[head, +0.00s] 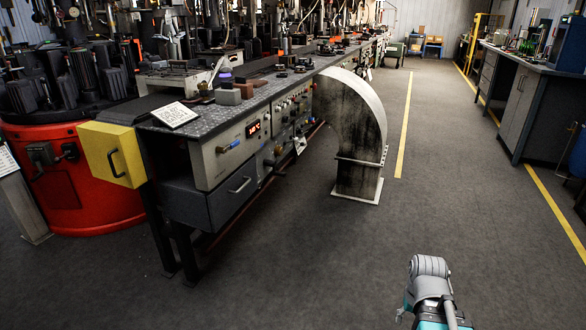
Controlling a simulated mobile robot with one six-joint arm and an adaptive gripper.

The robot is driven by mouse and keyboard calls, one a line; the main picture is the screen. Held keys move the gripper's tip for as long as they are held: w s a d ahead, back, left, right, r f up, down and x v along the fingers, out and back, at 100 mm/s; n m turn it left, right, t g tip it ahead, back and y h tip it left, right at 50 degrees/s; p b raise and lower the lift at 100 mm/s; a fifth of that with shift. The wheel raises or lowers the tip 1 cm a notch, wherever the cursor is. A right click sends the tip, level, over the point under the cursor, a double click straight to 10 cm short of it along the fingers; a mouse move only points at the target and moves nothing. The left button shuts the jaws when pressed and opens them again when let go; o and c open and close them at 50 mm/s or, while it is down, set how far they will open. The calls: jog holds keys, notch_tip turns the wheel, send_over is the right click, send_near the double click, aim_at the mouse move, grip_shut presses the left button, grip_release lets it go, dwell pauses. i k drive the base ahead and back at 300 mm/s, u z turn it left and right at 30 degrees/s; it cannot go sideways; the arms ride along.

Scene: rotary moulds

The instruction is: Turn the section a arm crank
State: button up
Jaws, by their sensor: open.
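I cannot tell which part is the section a arm crank. A small lever with a blue grip (229,146) sticks out of the bench's front control panel, left of a red lit display (253,129). Dark fittings with a handle (45,157) sit on the side of the red round machine base (100,210) at the left. A grey and teal part of my own arm (430,285) shows at the bottom right, over the floor and well apart from the bench. My gripper is not in view.
A long workbench (270,92) with drawers runs into the distance. A yellow box (112,155) with a handle is at its near end. A curved metal duct (360,115) stands on the floor beside it. Cabinets (520,110) line the right. The aisle floor between is clear.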

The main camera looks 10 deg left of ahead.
aim_at(273, 164)
jog(key=u, duration=0.3)
jog(key=i, duration=1.05)
jog(key=u, duration=0.65)
